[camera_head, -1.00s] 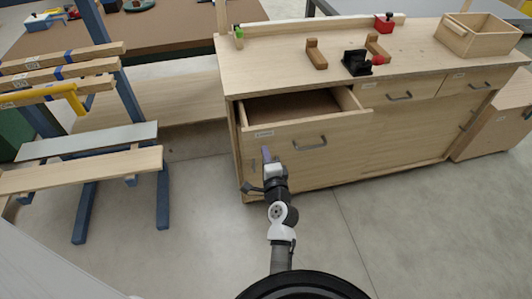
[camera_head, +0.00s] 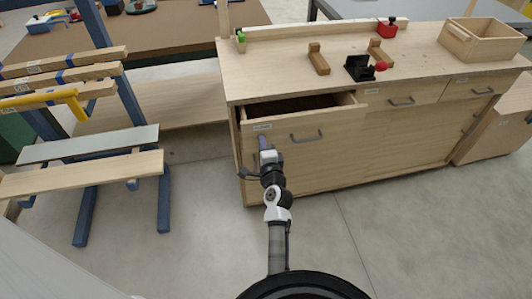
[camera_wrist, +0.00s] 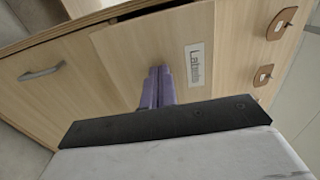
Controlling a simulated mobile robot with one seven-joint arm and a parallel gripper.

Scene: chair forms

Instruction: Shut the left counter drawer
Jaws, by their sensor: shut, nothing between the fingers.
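The left counter drawer (camera_head: 335,125) is partly open, with a narrow dark gap showing above its front. It has a grey handle and a small label on its left side. My gripper (camera_head: 264,143) is shut and empty, its purple fingers at the left part of the drawer front, below the label. In the wrist view the gripper's fingertips (camera_wrist: 158,70) meet or nearly meet the drawer front (camera_wrist: 130,60), beside the label; exact contact is hard to tell.
The wooden counter (camera_head: 300,82) has closed drawers to the right. On top are clamp parts, a black block (camera_head: 358,68) and a wooden box (camera_head: 482,40). A blue rack with boards (camera_head: 85,165) stands on the left. The floor in front is clear.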

